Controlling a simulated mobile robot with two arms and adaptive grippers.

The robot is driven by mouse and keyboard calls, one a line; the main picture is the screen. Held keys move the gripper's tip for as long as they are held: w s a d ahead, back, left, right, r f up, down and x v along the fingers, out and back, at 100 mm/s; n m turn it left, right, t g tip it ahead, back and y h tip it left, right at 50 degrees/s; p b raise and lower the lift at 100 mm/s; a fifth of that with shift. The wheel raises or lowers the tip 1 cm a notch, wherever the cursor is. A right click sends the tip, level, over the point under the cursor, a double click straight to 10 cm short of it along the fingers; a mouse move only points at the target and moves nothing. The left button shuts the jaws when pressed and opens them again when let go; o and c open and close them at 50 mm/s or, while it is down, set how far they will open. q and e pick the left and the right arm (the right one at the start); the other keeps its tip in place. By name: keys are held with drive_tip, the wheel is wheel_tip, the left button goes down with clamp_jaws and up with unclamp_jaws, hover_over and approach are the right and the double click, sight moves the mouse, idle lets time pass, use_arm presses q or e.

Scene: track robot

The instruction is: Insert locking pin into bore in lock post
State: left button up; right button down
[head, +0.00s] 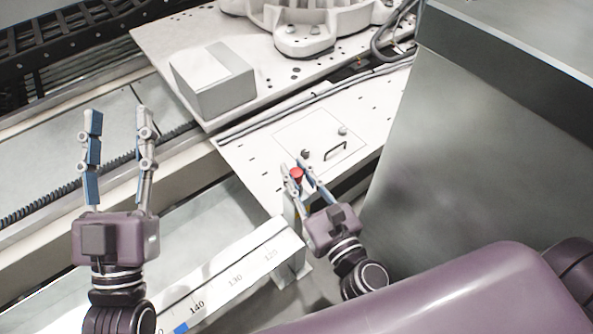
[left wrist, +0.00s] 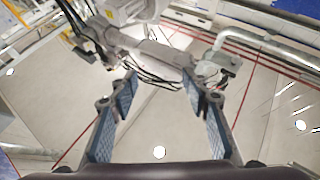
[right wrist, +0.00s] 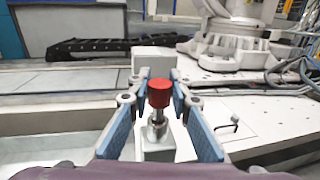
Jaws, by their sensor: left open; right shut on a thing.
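The locking pin has a red head (head: 296,174) and shows between the fingers of my right gripper (head: 294,166). In the right wrist view the red head (right wrist: 159,93) sits between the blue finger pads, with a silver shaft below it. A silver collar and a pale block, which looks like the lock post (right wrist: 158,151), stand under the shaft. I cannot tell how far the shaft is in the bore. My right gripper is shut on the pin. My left gripper (head: 119,115) is open and empty, well to the left.
A white beam with a printed scale (head: 235,275) runs below the grippers. A pale plate with a small black handle (head: 335,150) lies beyond the pin. A grey box (head: 213,80) stands farther back. A large grey cabinet (head: 480,120) blocks the right side.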

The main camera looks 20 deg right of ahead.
drive_tip(key=shift+f+b, duration=0.3)
drive_tip(key=shift+b, duration=0.05)
use_arm(q)
drive_tip(key=shift+s+a+r+t+h, duration=0.1)
drive_tip(key=shift+s+r+t+h, duration=0.15)
drive_tip(key=shift+s+r+t, duration=0.5)
drive_tip(key=shift+s+a+r+t+h, duration=0.1)
drive_tip(key=shift+s+r+t+h, duration=0.25)
drive_tip(key=shift+s+r, duration=0.6)
use_arm(e)
drive_tip(key=shift+f, duration=0.2)
use_arm(q)
drive_tip(key=shift+r, duration=0.25)
use_arm(e)
drive_tip(key=shift+f, duration=0.1)
use_arm(q)
drive_tip(key=shift+s+a+r+t+b, duration=0.1)
drive_tip(key=shift+s+r+t+b, duration=0.2)
drive_tip(key=shift+s+r+t, duration=0.1)
